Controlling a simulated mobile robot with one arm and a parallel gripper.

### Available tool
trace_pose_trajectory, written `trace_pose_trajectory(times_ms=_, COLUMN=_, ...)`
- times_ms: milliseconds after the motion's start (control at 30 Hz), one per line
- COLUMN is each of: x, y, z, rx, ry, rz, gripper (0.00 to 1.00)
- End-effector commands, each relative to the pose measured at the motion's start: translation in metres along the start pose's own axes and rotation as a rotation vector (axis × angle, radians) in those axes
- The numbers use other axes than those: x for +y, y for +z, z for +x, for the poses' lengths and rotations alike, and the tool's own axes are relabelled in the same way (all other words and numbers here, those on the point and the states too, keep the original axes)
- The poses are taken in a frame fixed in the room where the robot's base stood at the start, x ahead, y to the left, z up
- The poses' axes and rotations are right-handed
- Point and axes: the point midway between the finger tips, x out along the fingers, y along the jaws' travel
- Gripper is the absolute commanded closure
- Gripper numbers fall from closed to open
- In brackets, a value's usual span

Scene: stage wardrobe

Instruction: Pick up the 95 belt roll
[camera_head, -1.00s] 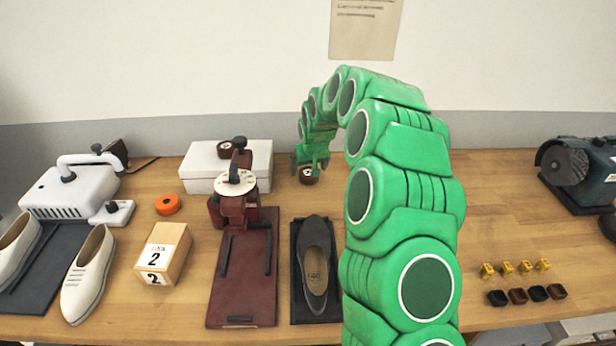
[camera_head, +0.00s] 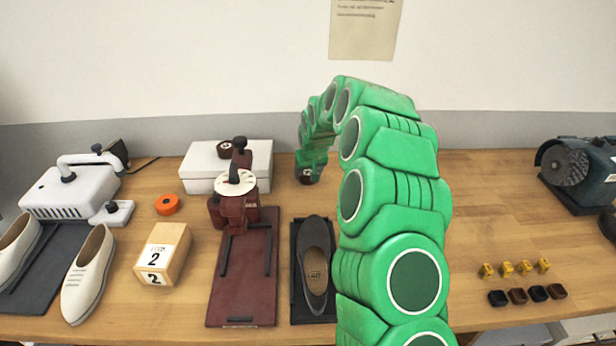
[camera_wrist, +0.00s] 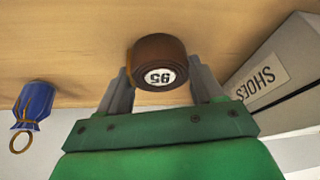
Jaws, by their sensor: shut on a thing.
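The 95 belt roll (camera_wrist: 159,52) is a dark brown roll with a white label reading 95, upside down in the wrist view. My gripper (camera_wrist: 160,85) has its two grey fingers on either side of the roll and is shut on it. In the head view the roll (camera_head: 307,176) shows at the back of the table, below my green gripper (camera_head: 309,172), to the right of the white box. It appears at or very near the tabletop; I cannot tell whether it touches.
A white shoe box (camera_head: 262,160) stands close left of the gripper, with another dark roll (camera_head: 225,149) on it. A maroon press (camera_head: 240,270) and a dark shoe (camera_head: 315,265) lie in front. A blue object with a ring (camera_wrist: 35,105) is nearby.

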Motion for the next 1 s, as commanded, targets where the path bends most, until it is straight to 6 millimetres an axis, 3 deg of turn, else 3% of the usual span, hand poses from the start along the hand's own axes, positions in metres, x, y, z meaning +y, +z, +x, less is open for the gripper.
trace_pose_trajectory(times_ms=367, x=0.001, y=-0.005, z=-0.010, rx=0.003, ry=0.001, rz=0.000, gripper=0.67)
trace_pose_trajectory(times_ms=533, x=0.000, y=-0.012, z=-0.030, rx=0.001, ry=0.000, rz=0.001, gripper=0.67)
trace_pose_trajectory(times_ms=767, x=-0.002, y=-0.004, z=-0.052, rx=-0.001, ry=0.000, rz=-0.001, gripper=0.67)
trace_pose_trajectory(times_ms=1000, x=-0.003, y=0.006, z=-0.086, rx=0.002, ry=0.001, rz=0.000, gripper=0.67)
